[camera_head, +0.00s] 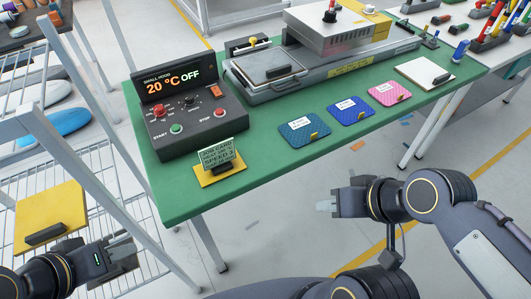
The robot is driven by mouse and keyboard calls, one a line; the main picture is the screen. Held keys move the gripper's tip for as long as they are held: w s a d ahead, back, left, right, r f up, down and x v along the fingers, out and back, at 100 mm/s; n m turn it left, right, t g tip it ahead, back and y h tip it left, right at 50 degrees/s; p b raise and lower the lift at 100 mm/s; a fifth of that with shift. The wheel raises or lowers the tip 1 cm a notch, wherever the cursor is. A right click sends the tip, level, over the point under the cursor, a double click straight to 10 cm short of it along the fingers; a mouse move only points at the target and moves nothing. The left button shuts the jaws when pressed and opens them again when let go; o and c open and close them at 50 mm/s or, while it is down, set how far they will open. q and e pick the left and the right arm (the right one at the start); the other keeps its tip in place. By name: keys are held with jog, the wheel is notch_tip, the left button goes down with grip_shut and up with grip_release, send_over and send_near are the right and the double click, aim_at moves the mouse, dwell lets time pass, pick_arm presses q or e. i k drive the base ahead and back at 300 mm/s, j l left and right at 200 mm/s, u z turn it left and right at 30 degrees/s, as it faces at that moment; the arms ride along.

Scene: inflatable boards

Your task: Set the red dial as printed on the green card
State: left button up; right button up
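The dark control box (195,132) stands at the left end of the green table. Its red dial (159,104) is at the left of the sloped panel; its exact setting is too small to read. The display (173,83) reads 20 °C OFF. The green card (217,156) stands on a yellow base in front of the box; "JOB CARD" and "SPEED 3" are legible, the middle line is not clear. My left gripper (122,247) is low at the left, off the table. My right gripper (326,206) is in front of the table edge. Both are apart from the dial and look empty.
A black knob (191,99), an orange switch (215,91), a green button (176,128) and a red button (219,113) share the panel. A press (325,65) stands behind. Coloured swatches (304,130) lie to the right. A wire rack (105,180) stands left of the table.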

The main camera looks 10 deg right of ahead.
aim_at(159, 111)
jog(key=i+j+u, duration=0.15)
jog(key=u, duration=0.35)
jog(key=i+j+u, duration=0.25)
jog(key=u, duration=0.2)
jog(key=j, duration=0.1)
